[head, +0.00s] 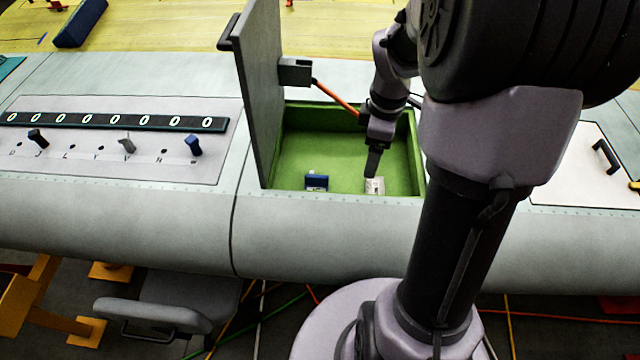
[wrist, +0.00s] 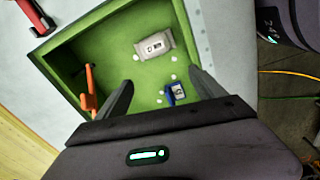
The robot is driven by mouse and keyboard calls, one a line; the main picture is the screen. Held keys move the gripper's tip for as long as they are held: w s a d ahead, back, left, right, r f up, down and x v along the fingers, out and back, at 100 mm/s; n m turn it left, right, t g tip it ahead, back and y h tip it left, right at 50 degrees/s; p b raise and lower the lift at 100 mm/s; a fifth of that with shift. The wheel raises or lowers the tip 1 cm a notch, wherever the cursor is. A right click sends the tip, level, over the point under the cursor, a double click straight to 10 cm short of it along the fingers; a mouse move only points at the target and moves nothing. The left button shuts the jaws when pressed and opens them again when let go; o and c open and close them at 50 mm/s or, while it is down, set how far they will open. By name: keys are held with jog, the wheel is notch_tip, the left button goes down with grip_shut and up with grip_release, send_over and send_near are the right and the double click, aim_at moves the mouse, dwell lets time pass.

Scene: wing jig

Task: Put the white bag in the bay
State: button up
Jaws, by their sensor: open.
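The bay (head: 340,145) is a green-lined recess in the grey wing, with its grey lid (head: 258,90) standing open; its green floor fills much of the wrist view (wrist: 115,55). The white bag (head: 375,186), a small pale packet with a dark printed label, lies on the bay floor, and it also shows in the wrist view (wrist: 153,45). My gripper (head: 372,172) reaches down into the bay near the bag.
A small blue packet (head: 317,182) lies on the bay floor left of the bag, also in the wrist view (wrist: 176,93). An orange strut (head: 336,97) runs from the lid into the bay. A panel with knobs (head: 120,140) is at left, a handled white panel (head: 590,165) at right.

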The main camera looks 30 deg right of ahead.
jog(key=s+a+r+m+t+y, duration=0.1)
jog(key=s+a+r+m+t, duration=0.1)
jog(key=s+a+r+m, duration=0.45)
jog(key=s+a+r+m+t, duration=0.1)
jog(key=s+a+r+m, duration=0.15)
jog(key=a, duration=0.65)
jog(key=s+a+r+m+t+y, duration=0.1)
jog(key=s+a+r+m+t, duration=0.1)
jog(key=s+a+r+m, duration=0.45)
jog(key=w+a+f+n+b, duration=0.1)
jog(key=w+a+f+b, duration=0.1)
jog(key=f+b, duration=0.8)
jog(key=x, duration=0.2)
jog(key=shift+d+f, duration=0.2)
jog(key=shift+f, duration=0.2)
